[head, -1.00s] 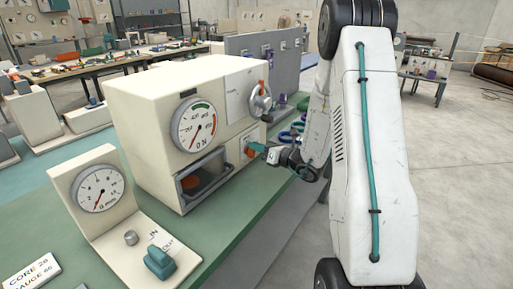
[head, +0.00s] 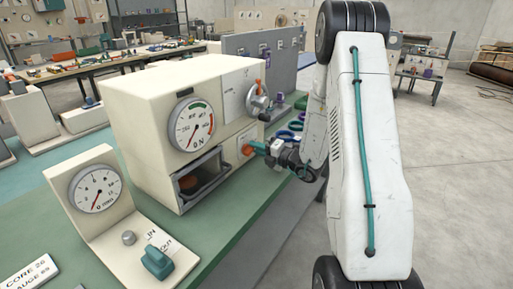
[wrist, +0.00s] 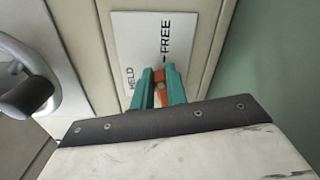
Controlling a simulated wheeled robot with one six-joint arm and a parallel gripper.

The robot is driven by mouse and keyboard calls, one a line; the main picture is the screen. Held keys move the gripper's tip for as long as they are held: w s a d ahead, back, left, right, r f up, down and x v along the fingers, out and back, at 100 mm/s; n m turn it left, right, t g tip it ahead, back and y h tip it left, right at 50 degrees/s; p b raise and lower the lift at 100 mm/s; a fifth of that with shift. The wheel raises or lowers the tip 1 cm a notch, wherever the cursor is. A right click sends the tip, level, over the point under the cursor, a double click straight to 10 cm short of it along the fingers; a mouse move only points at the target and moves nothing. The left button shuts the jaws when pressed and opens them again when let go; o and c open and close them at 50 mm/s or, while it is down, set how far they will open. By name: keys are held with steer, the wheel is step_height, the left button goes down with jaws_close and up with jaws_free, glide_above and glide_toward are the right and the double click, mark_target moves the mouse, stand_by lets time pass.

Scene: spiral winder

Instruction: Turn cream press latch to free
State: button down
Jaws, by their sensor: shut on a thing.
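The cream press (head: 150,110) is a box-shaped machine on the green bench, with a dial and a dark opening in its front. Its small orange latch (head: 247,150) sits on a pale plate low on the right-hand face. In the wrist view the latch (wrist: 159,88) shows between the teal fingers of my gripper (wrist: 160,84), which is shut on it. The label plate (wrist: 145,45) reads HELD on the left and FREE above, with a short tick by FREE. The fingers hide part of the latch, so its exact angle is hard to tell. My gripper (head: 258,147) reaches in from the right.
A metal handwheel (head: 258,101) with an orange part is above the latch; its curved rim and dark knob (wrist: 28,92) are close on the left in the wrist view. A gauge stand (head: 100,200) with a teal lever is front left. Coloured rings (head: 290,130) lie behind my gripper.

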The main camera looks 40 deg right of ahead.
steer(key=shift+f+m, duration=0.35)
steer(key=shift+m, duration=0.95)
steer(key=c, duration=1.4)
jaws_free()
steer(key=v, duration=0.8)
steer(key=shift+w, duration=0.1)
